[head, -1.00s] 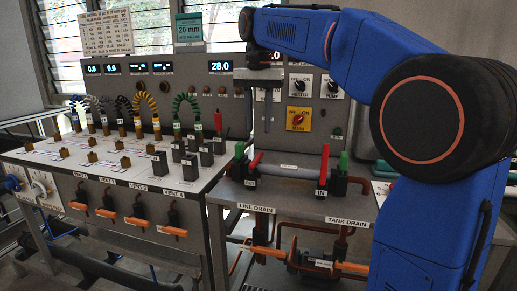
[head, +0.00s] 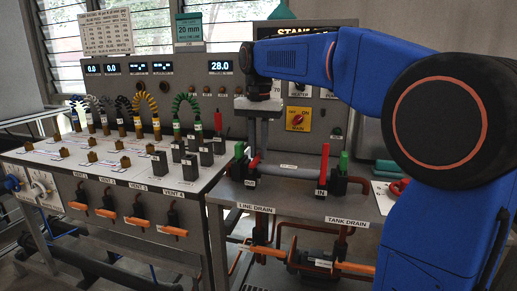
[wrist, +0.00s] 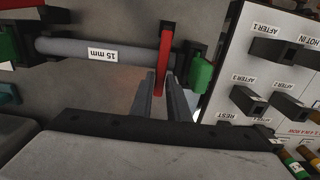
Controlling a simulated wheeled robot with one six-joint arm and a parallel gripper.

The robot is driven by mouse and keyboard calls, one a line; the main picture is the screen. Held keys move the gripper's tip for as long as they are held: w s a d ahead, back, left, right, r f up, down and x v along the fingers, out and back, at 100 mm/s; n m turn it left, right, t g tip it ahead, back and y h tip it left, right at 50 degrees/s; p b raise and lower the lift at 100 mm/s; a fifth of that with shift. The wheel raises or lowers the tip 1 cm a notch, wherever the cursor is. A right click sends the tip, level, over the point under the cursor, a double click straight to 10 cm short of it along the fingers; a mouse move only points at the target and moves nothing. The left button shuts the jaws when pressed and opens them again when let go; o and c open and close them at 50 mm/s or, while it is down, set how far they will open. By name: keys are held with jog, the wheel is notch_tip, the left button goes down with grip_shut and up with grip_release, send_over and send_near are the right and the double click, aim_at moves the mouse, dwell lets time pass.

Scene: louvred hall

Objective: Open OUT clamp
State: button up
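The OUT clamp's red lever (head: 254,163) stands at the left end of a grey pipe (head: 288,172), next to a green handle (head: 239,151). In the wrist view the lever (wrist: 164,62) shows as a narrow red bar, with the green handle (wrist: 201,74) to its right. My gripper (head: 261,147) points down just above the OUT clamp. In the wrist view my gripper's two fingers (wrist: 164,85) are apart, with the red lever lying in line with the gap. I cannot tell whether they touch it.
The IN clamp has an upright red lever (head: 323,164) and a green handle (head: 343,162) at the pipe's right end. Black blocks (head: 190,165) crowd the sloping panel to the left. A yellow main switch (head: 297,118) is on the back panel. The pipe carries a 15 mm label (wrist: 102,54).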

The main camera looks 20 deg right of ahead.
aim_at(254, 161)
grip_shut()
jog(key=shift+r, duration=0.15)
jog(key=r+t+h, duration=0.1)
jog(key=s+a+t, duration=0.1)
jog(key=shift+s+a+r+t+h, duration=0.1)
jog(key=shift+s+r+t+h, duration=0.2)
jog(key=shift+r+t+h, duration=0.1)
jog(key=s+t+h, duration=0.1)
jog(key=s+a+r+t+h, duration=0.1)
jog(key=t, duration=0.1)
jog(key=shift+s+a+r, duration=0.1)
jog(key=shift+a+r, duration=0.1)
jog(key=shift+a, duration=0.05)
jog(key=s+a+t+h, duration=0.1)
jog(key=t, duration=0.1)
jog(key=s+a+t+h, duration=0.1)
jog(key=s+t, duration=0.1)
jog(key=shift+r+h, duration=0.2)
jog(key=shift+h, duration=0.2)
jog(key=shift+s+a+f+t+h, duration=0.2)
jog(key=shift+s+a+t+h, duration=0.2)
jog(key=shift+s+t+h, duration=0.35)
jog(key=shift+s+a+f+t+h, duration=0.15)
jog(key=shift+s+a+t+h, duration=0.25)
jog(key=shift+t, duration=0.55)
jog(key=shift+d, duration=0.1)
